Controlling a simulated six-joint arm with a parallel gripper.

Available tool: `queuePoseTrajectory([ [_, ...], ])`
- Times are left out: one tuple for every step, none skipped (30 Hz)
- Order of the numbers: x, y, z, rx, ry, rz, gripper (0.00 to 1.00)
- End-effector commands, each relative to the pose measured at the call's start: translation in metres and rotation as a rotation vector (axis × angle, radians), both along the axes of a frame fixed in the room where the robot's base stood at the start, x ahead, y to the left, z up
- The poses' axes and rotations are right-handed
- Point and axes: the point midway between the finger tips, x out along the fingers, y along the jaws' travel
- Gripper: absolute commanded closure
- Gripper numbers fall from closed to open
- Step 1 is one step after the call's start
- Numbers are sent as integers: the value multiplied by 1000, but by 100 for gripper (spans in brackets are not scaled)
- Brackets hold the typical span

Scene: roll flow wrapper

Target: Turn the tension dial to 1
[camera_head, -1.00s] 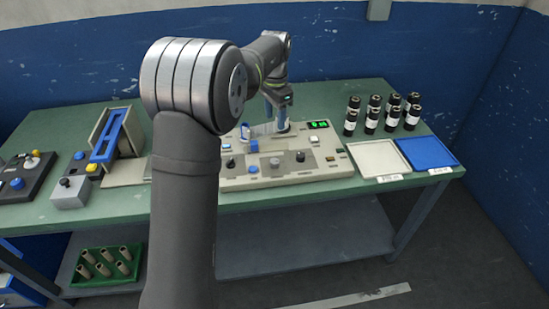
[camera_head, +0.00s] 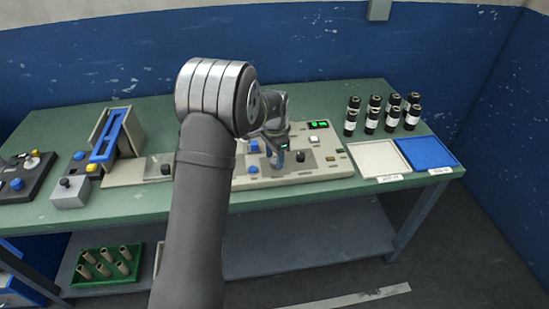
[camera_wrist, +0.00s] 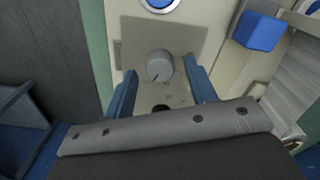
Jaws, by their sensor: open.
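A round light-grey dial (camera_wrist: 160,66) sits on a grey plate (camera_wrist: 135,35) of the panel in the wrist view. It has a small dark pointer mark on its lower side. Small marks around it are too small to read, so I cannot confirm that it is the tension dial. My gripper (camera_wrist: 160,72) is open, with one blue finger on each side of the dial; I cannot tell if they touch it. In the head view my gripper (camera_head: 279,160) is low over the beige control panel (camera_head: 325,173) and hides the dial.
A black knob (camera_head: 300,156) and a blue button (camera_head: 252,169) flank my gripper on the panel. A blue block (camera_wrist: 258,32) stands up at the right in the wrist view. A green display (camera_head: 318,125) is at the back. Black bottles (camera_head: 372,118) and a blue tray (camera_head: 427,152) stand right.

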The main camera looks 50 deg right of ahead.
Motion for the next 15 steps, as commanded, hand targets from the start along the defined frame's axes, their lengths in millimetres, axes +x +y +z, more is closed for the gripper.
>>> queuePoseTrajectory([
  [0,0,-4,0,0,0,49],
  [0,0,-5,0,0,0,49],
  [0,0,-6,0,0,0,49],
  [0,0,-7,0,0,0,49],
  [0,0,-8,0,0,0,49],
  [0,0,-8,0,0,0,49],
  [0,0,-8,0,0,0,49],
  [0,0,-8,0,0,0,49],
  [0,0,-8,0,0,0,49],
  [0,0,-8,0,0,0,49],
  [0,0,-8,0,0,0,49],
  [0,0,-8,0,0,0,52],
  [0,0,-7,0,0,0,58],
  [0,0,-7,0,0,0,64],
  [0,0,-7,0,0,0,72],
])
